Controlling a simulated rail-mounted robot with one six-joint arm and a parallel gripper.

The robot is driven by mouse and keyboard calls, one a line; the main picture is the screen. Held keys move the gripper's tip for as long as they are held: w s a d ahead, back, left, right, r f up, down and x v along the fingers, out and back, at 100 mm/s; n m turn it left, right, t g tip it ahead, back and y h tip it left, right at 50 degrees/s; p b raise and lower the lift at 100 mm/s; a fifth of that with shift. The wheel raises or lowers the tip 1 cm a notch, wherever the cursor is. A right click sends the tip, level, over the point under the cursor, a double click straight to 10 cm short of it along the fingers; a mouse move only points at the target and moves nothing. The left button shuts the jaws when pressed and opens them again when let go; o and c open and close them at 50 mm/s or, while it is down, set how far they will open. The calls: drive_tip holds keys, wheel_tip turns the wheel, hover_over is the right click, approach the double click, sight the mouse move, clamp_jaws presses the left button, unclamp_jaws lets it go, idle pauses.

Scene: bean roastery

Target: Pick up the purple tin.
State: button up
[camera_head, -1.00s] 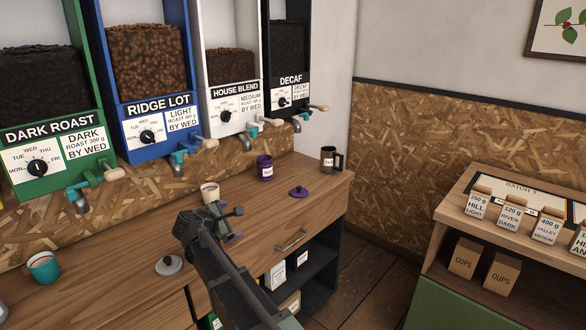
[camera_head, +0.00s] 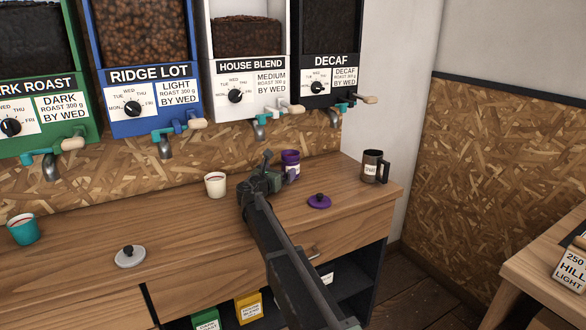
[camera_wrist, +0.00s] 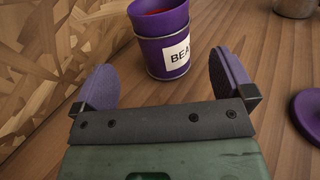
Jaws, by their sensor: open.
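The purple tin (camera_head: 291,157) stands upright and open-topped on the wooden counter, partly hidden behind my gripper in the head view. My gripper (camera_head: 272,172) is open, low over the counter. In the wrist view the pads of my gripper (camera_wrist: 166,88) are spread to either side, and the tin is just ahead of and between them, apart from both.
A dark mug (camera_head: 375,167) stands to the right near the counter's end. A cream cup (camera_head: 215,185) stands left of my gripper. A grey lid (camera_head: 130,257) and a teal cup (camera_head: 23,229) are farther left. Dispenser spouts (camera_head: 259,131) hang above the counter's back.

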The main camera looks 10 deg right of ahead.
sight(291, 161)
drive_tip(key=x, duration=0.8)
drive_tip(key=shift+w+d+r, duration=0.1)
drive_tip(key=shift+w+d, duration=0.1)
drive_tip(key=shift+d, duration=0.1)
drive_tip(key=c, duration=1)
